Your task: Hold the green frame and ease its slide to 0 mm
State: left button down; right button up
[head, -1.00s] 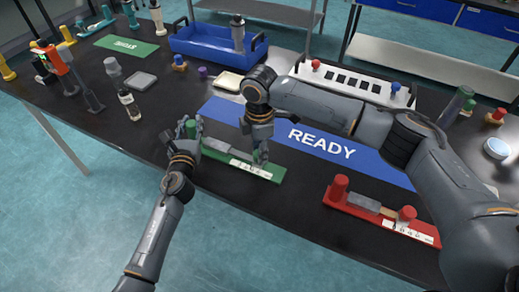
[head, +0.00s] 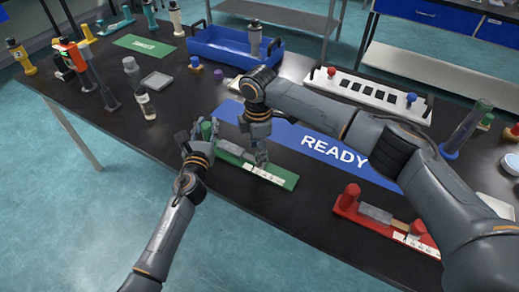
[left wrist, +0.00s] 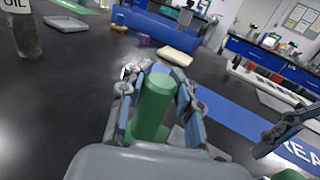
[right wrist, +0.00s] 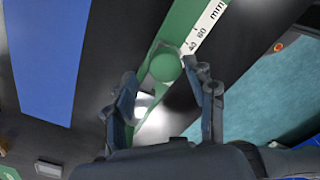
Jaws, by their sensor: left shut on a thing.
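The green frame (head: 284,178) lies on the black table in front of the blue READY banner. Its left end carries an upright green post (left wrist: 152,105). My left gripper (head: 205,132) is closed around that post, one finger on each side in the left wrist view. A grey block (head: 236,151) sits along the frame, and a white scale in mm runs along its right part. My right gripper (head: 262,158) reaches down over the frame's middle. In the right wrist view its fingers (right wrist: 165,75) stand apart on either side of a round green knob (right wrist: 167,66), with narrow gaps. The slide reading is hidden.
A red frame (head: 385,222) lies to the right, partly behind my right arm. The blue banner (head: 310,142) lies behind the green frame. A bottle (head: 145,105), a blue tray (head: 215,48) and a white rack (head: 360,90) stand farther back.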

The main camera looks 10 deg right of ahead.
pick_arm(q)
jog(key=shift+a, duration=0.1)
pick_arm(e)
jog(key=shift+d, duration=0.1)
jog(key=shift+r, duration=0.1)
pick_arm(q)
jog(key=shift+a, duration=0.1)
pick_arm(e)
jog(key=shift+r, duration=0.3)
notch_tip(320, 180, up, 11)
jog(key=shift+r, duration=0.15)
pick_arm(q)
jog(key=c, duration=0.8)
grip_release()
jog(key=shift+c, duration=0.2)
